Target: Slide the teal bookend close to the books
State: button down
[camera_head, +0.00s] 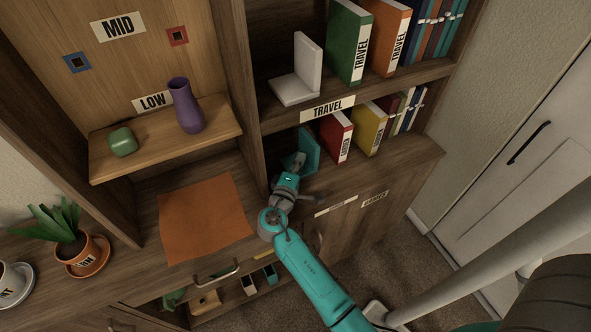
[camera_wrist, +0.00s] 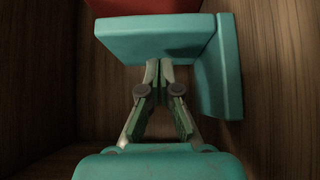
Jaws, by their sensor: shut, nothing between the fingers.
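The teal bookend (camera_head: 309,147) stands on the lower shelf, left of the red book (camera_head: 335,138). In the wrist view, the bookend's broad plate (camera_wrist: 150,42) spans the upper middle, and its other plate (camera_wrist: 222,80) runs down the right side. The red book (camera_wrist: 150,5) shows just beyond the broad plate; any gap between them is hidden. My gripper (camera_head: 295,162) is at the bookend's left side in the head view. In the wrist view my gripper (camera_wrist: 160,64) is shut and empty, its fingertips at the broad plate's near face. I cannot tell whether they touch.
A yellow book (camera_head: 369,129) and several thinner books stand right of the red book. A white bookend (camera_head: 299,75) and more books are on the shelf above. A wooden divider (camera_head: 240,90) rises left of my gripper. An orange mat (camera_head: 205,218) lies on the desk at left.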

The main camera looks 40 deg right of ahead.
aim_at(318, 158)
jog(key=shift+w+d, duration=0.35)
jog(key=shift+d, duration=0.2)
jog(key=d, duration=0.2)
jog(key=s+d, duration=0.1)
jog(key=d, duration=0.1)
jog(key=s+d, duration=0.1)
jog(key=d, duration=0.1)
jog(key=shift+d, duration=0.25)
jog(key=shift+a, duration=0.1)
